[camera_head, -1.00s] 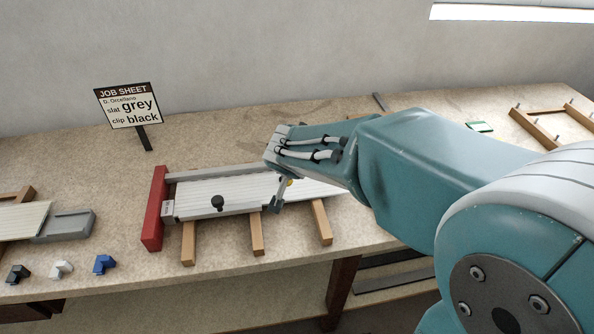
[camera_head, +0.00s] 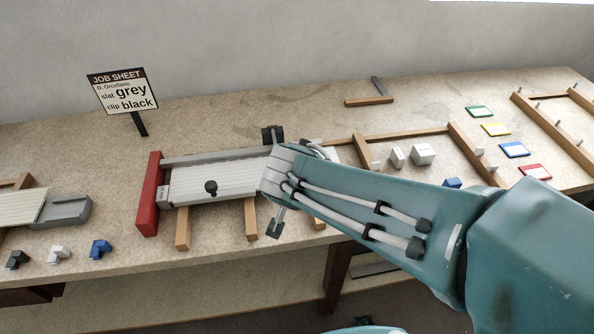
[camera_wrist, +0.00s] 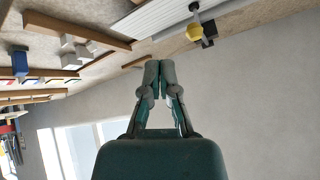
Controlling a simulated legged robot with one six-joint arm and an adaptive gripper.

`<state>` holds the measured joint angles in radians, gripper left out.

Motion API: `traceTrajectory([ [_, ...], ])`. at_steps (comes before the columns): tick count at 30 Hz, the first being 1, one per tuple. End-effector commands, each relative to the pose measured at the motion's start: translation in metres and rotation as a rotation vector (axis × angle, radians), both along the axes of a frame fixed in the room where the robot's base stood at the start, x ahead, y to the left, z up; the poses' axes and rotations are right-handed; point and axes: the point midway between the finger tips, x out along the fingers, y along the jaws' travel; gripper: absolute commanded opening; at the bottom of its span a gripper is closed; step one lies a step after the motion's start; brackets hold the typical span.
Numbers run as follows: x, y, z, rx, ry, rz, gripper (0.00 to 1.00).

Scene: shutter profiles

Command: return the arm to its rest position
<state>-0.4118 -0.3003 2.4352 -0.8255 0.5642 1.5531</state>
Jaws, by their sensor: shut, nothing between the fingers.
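My arm (camera_head: 370,205) reaches in from the right in the head view, its far end over the right part of the pale ribbed slat (camera_head: 225,180). In the wrist view my gripper (camera_wrist: 160,68) is shut and empty, its grey fingertips together in front of the wall. In the head view the fingers are hard to make out at the arm's end. The slat's right part is hidden behind my arm in the head view.
The slat lies in a holder with a red end block (camera_head: 148,195). Black (camera_head: 17,259), white (camera_head: 58,255) and blue (camera_head: 100,249) clips lie front left. A job sheet (camera_head: 122,92) stands behind. Wooden frames (camera_head: 455,140) and coloured plates (camera_head: 495,129) occupy the right.

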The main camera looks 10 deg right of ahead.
Motion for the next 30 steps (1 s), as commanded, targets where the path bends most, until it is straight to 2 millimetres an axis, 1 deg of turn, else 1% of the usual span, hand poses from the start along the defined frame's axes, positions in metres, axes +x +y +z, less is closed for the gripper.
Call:
traceTrajectory([
  [5,0.0,0.001,0.0,-0.001,0.0,0.002,0.0],
  [10,-0.001,-0.002,0.001,-0.003,0.002,0.0,0.0],
  [14,-0.009,-0.02,0.008,-0.03,0.027,0.008,0.0],
  [18,-0.031,-0.046,0.017,-0.079,0.092,0.046,0.0],
  [21,-0.048,-0.059,0.023,-0.106,0.141,0.094,0.0],
  [25,-0.072,-0.07,0.029,-0.123,0.195,0.179,0.0],
  [30,-0.101,-0.076,0.037,-0.13,0.232,0.32,0.0],
])
